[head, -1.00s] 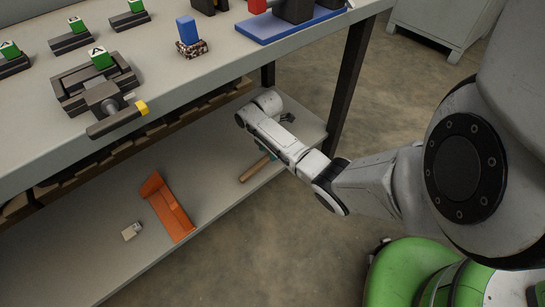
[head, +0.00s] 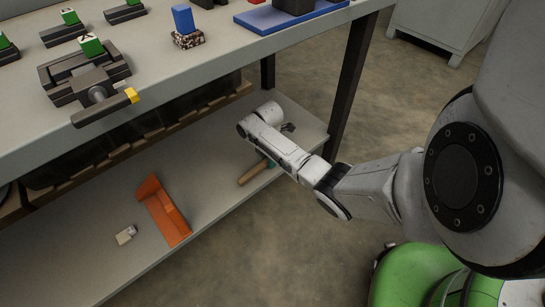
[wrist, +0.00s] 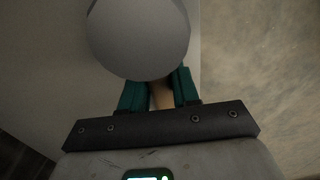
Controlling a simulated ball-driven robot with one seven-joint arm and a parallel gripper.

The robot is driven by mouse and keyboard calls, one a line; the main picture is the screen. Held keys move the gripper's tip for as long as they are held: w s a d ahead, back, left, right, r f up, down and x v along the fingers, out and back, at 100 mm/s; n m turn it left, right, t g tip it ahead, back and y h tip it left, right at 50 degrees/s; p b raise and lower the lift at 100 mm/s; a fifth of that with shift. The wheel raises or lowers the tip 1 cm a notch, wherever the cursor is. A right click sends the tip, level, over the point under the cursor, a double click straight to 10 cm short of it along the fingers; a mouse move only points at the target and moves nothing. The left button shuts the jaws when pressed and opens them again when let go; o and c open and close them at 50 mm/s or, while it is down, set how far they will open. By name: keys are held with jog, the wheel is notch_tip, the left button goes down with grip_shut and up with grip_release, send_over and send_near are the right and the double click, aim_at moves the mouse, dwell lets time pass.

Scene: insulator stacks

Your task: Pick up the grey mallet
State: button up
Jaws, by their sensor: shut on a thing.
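The grey mallet's rounded head (wrist: 138,35) fills the upper middle of the wrist view, and a short piece of its wooden handle (wrist: 161,96) shows below it. My gripper (wrist: 160,92) has its teal fingers on both sides of that handle, shut on it just under the head. In the head view the wooden handle (head: 253,173) sticks out below my forearm, over the lower shelf near its front edge. A little teal of my gripper (head: 270,161) shows there. My arm hides the mallet head in that view, and I cannot tell if the mallet touches the shelf.
The lower shelf (head: 100,255) also holds an orange dustpan-like piece (head: 163,210) and a small pale block (head: 125,235). The bench top (head: 225,60) overhangs it, with a dark vise (head: 90,85) near its edge.

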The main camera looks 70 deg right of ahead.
grip_shut()
jog(key=shift+r, duration=0.1)
jog(key=shift+r+p, duration=0.4)
notch_tip(320, 180, up, 3)
jog(key=p, duration=0.2)
jog(key=shift+a+p, duration=0.15)
jog(key=shift+p, duration=0.2)
jog(key=s+a+r+p, duration=0.6)
jog(key=a+r+p, duration=0.2)
jog(key=a, duration=0.4)
jog(key=shift+s+r+p, duration=0.35)
jog(key=shift+r, duration=0.2)
